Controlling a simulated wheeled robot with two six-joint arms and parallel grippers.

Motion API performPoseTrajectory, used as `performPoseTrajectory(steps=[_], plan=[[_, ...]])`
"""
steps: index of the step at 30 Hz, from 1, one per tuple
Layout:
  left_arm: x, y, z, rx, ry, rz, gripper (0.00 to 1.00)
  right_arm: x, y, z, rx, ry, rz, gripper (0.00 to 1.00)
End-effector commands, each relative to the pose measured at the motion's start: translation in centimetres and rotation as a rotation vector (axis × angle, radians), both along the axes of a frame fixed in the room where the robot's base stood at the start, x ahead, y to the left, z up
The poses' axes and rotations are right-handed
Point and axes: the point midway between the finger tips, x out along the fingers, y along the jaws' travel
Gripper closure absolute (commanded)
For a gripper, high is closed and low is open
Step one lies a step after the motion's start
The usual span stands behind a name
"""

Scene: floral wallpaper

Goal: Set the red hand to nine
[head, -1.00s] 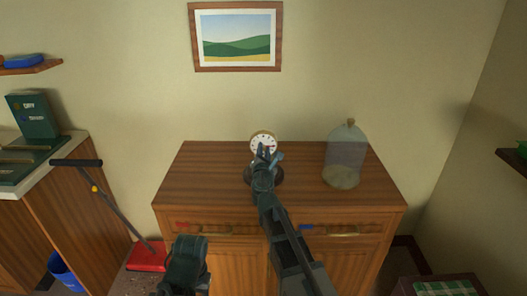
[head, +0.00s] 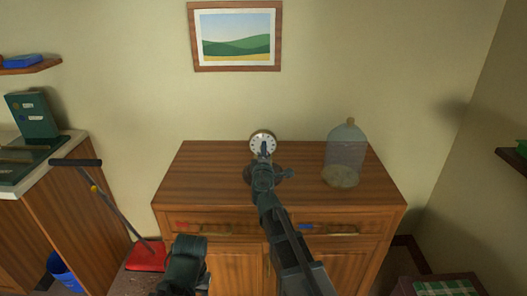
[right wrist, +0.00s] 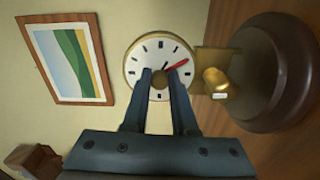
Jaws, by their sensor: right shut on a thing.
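A small round clock-like dial (head: 263,143) with a white face and brass rim stands upright on the wooden cabinet. In the right wrist view the dial (right wrist: 157,47) appears turned sideways, its stand to the right. The red hand (right wrist: 178,65) points to the upper right of that picture, toward the rim on the stand side. My right gripper (right wrist: 159,71) is in front of the face, its fingertips around the red hand's inner end, near the centre. The exact contact is hidden. My left gripper (head: 187,262) hangs low before the cabinet; its fingers cannot be made out.
A brass knob (right wrist: 215,82) sits on the stand beside the dial, above a dark round base (right wrist: 277,70). A glass dome (head: 346,155) stands to the right on the cabinet top (head: 210,175). The cabinet top left of the dial is clear.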

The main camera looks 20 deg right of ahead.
Motion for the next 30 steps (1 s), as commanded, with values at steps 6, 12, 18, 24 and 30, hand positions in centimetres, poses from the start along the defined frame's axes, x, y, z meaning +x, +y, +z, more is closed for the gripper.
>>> performPoseTrajectory(steps=[6,12,18,24,30], plan=[[0.00,0.00,-0.11,0.000,0.000,0.000,0.50,-0.11,-0.01,-0.11,0.198,-0.057,-0.001,1.00],[0.00,0.00,-0.16,0.000,0.000,0.000,0.50,-0.11,0.01,-0.17,0.381,-0.109,-0.001,1.00],[0.00,0.00,-0.21,0.000,0.000,0.000,0.50,-0.11,0.04,-0.22,0.563,-0.162,-0.001,1.00],[0.00,0.01,-0.25,0.000,0.000,0.000,0.50,-0.11,0.08,-0.27,0.746,-0.214,-0.001,1.00],[0.00,0.00,-0.29,0.000,0.000,0.000,0.50,-0.11,0.13,-0.30,0.929,-0.266,-0.002,1.00]])
